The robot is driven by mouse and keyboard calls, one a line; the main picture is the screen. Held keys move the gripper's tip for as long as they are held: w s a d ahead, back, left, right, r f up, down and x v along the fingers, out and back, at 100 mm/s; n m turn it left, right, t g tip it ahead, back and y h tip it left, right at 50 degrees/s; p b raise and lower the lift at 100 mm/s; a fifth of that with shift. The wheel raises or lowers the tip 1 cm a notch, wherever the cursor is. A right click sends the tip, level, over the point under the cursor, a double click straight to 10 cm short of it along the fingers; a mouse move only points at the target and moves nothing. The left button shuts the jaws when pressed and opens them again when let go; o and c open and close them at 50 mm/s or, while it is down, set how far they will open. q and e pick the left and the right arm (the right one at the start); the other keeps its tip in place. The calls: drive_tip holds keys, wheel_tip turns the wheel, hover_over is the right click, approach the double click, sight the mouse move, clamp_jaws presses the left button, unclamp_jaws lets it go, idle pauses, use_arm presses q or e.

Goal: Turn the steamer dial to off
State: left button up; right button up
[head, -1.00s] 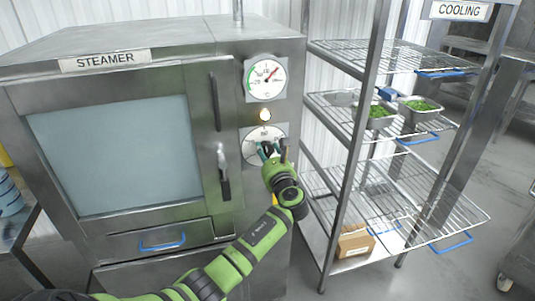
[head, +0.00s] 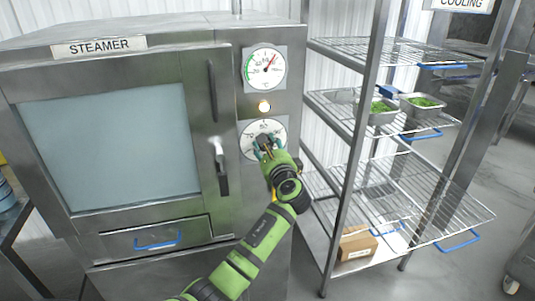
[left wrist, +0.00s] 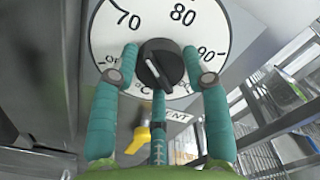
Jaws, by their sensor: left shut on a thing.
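The steamer (head: 120,150) stands at the left with its door closed. Its dial (head: 247,131) is a white numbered disc on the right-hand panel. The black dial knob (left wrist: 172,57) sits at its centre in the left wrist view, with a white line slanting across it. 70, 80 and 90 are readable on the dial. My left gripper (left wrist: 160,62) has teal fingers on both sides of the knob and is shut on it, with a third finger below. In the head view my left gripper (head: 267,148) covers the lower dial. My right gripper is out of view.
A lit round lamp (head: 264,106) and a gauge (head: 265,69) sit above the dial. The door handle (head: 221,165) is close on the left. A wire cooling rack (head: 350,180) with trays stands at right. A yellow part (left wrist: 139,139) and "VENT" label show below the dial.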

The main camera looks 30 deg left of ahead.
use_arm(q)
drive_tip(key=shift+s+a+f+n+b, duration=0.1)
drive_tip(key=shift+n+b, duration=2.85)
drive_tip(key=shift+n, duration=0.65)
drive_tip(key=shift+a+f+n+b, duration=0.1)
drive_tip(key=shift+n+b, duration=2.8)
drive_tip(key=shift+n, duration=0.7)
drive_tip(key=o, duration=1.1)
drive_tip(key=shift+o, duration=0.2)
drive_tip(key=shift+s+a, duration=0.15)
